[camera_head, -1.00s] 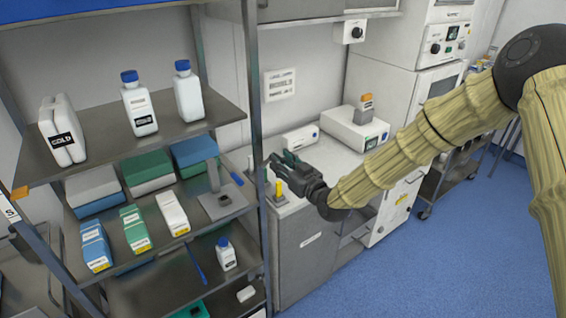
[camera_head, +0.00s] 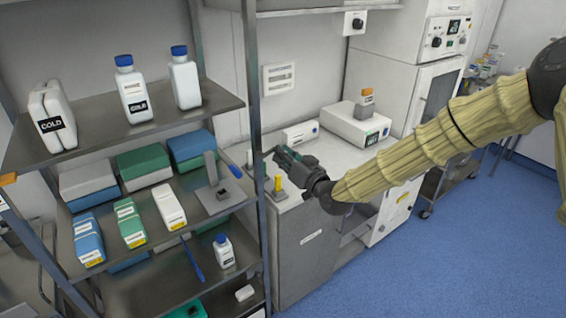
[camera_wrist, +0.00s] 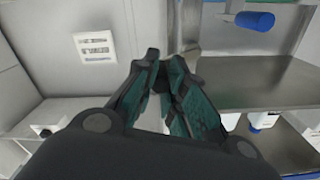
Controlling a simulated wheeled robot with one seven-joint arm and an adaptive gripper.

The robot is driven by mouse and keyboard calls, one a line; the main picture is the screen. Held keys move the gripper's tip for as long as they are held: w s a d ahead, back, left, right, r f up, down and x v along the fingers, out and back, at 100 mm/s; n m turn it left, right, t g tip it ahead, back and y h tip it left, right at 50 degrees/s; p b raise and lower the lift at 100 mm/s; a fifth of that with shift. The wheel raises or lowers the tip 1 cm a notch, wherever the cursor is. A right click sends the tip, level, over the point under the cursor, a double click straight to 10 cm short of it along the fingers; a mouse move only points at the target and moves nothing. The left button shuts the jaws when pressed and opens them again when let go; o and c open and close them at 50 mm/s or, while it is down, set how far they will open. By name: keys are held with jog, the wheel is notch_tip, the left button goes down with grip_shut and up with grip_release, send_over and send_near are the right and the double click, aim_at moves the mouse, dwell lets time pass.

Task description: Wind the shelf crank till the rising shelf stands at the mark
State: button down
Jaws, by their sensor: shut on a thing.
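The rack's top shelf (camera_head: 90,140) carries several white bottles and stands above a second shelf (camera_head: 150,225). I take the top shelf for the rising one. An orange marker (camera_head: 8,180) shows at its left front corner. My gripper (camera_head: 277,155) is beside the rack's right front post (camera_head: 252,120), its fingers closed together; it also shows in the wrist view (camera_wrist: 168,85). It is shut on what seems the crank handle, mostly hidden between the fingers. The rest of the crank is not clear.
The second shelf holds several boxes and a grey stand (camera_head: 215,195). A counter (camera_head: 325,170) behind my gripper bears a yellow-handled item (camera_head: 278,184) and a white instrument (camera_head: 355,125). Blue floor (camera_head: 450,240) is open at the right.

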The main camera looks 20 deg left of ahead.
jog(key=shift+s+a+f+m+b, duration=0.15)
jog(key=shift+f+m+b, duration=0.6)
jog(key=shift+m+b, duration=1.05)
jog(key=shift+s+f+m+b, duration=0.1)
jog(key=shift+f+m+b, duration=0.7)
jog(key=shift+m+b, duration=1.05)
jog(key=shift+s+a+f+m+b, duration=0.15)
jog(key=shift+f+m+b, duration=0.6)
jog(key=shift+m+b, duration=1.05)
jog(key=shift+m, duration=0.35)
jog(key=c, duration=1.4)
grip_release()
jog(key=shift+r, duration=0.15)
jog(key=v, duration=1.2)
